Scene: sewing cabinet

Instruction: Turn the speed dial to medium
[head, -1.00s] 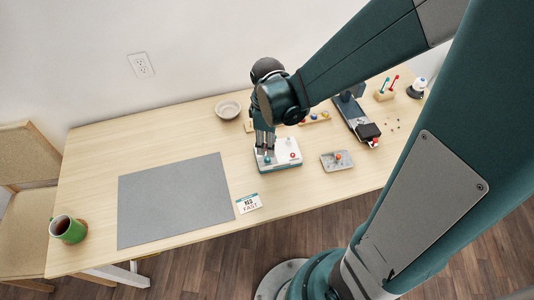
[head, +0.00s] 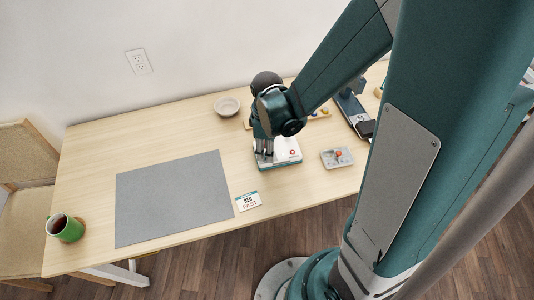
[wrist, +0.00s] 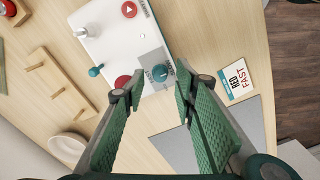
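The white control box (head: 289,152) with a teal base stands on the table. In the wrist view, the teal speed dial (wrist: 158,73) sits on a grey plate of this box (wrist: 108,35), with "FAST" and "SLOW" printed beside it. The dial's exact setting is too small to read. My gripper (wrist: 160,82) is open, with one fingertip on either side of the dial. I cannot tell whether they touch it. In the head view, my gripper (head: 264,157) points down over the box's left part and hides the dial.
The box also bears a red button (wrist: 129,9), a silver knob (wrist: 82,33), a small teal lever (wrist: 95,72) and a red knob (wrist: 122,81). A card (head: 248,201) reading "RED FAST" lies in front. A grey mat (head: 172,200), tray (head: 337,164) and bowl (head: 227,106) lie around.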

